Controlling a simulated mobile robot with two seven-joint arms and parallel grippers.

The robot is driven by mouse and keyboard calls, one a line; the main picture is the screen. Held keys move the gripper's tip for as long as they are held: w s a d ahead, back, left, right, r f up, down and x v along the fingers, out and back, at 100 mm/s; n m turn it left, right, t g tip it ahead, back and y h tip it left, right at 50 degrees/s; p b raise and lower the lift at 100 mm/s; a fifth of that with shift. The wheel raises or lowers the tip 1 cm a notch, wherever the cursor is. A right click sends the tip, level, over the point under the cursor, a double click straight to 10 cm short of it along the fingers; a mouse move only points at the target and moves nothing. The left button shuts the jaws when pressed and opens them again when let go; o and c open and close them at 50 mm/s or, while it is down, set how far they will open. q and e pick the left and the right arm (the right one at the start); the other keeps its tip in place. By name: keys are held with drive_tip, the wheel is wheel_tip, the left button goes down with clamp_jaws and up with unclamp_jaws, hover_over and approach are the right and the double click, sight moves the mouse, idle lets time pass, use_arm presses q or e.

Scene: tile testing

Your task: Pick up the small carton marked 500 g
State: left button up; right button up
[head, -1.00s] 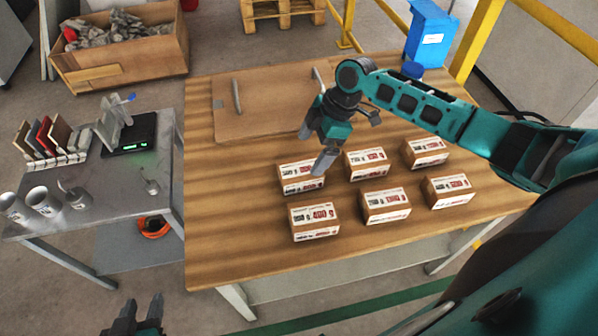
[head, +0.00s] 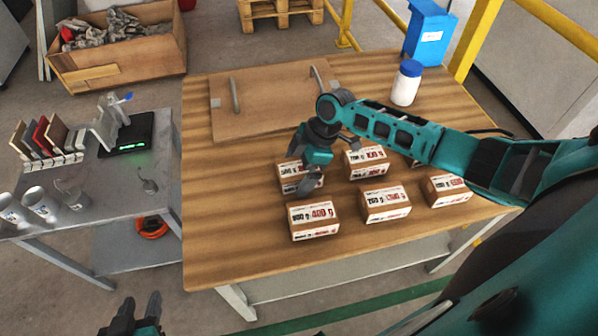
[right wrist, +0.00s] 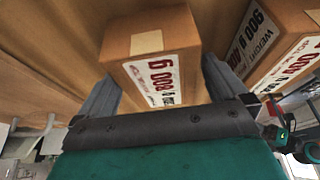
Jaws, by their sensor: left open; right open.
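Several small brown cartons with white labels and red print stand in two rows on the wooden table; the head view is too coarse to read their weights surely. My right gripper (head: 310,183) is open, low at the back-left carton (head: 289,178) and partly covering it. The front-left carton (head: 314,220) stands just in front. In the right wrist view a carton (right wrist: 150,45) lies between the open fingers (right wrist: 160,92), not visibly gripped; its upside-down print looks like 800 g. Another carton (right wrist: 285,50) is at the right. My left gripper (head: 138,316) is open and empty, away from the table.
Other cartons stand close by at the back middle (head: 366,162), front middle (head: 385,203) and front right (head: 446,188). My right arm partly hides the back-right one. A board with handles (head: 270,100) and a white jar (head: 406,84) are behind. The table's left side is clear.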

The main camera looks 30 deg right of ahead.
drive_tip(key=shift+f, duration=0.25)
idle(0.4)
drive_tip(key=c, duration=1.4)
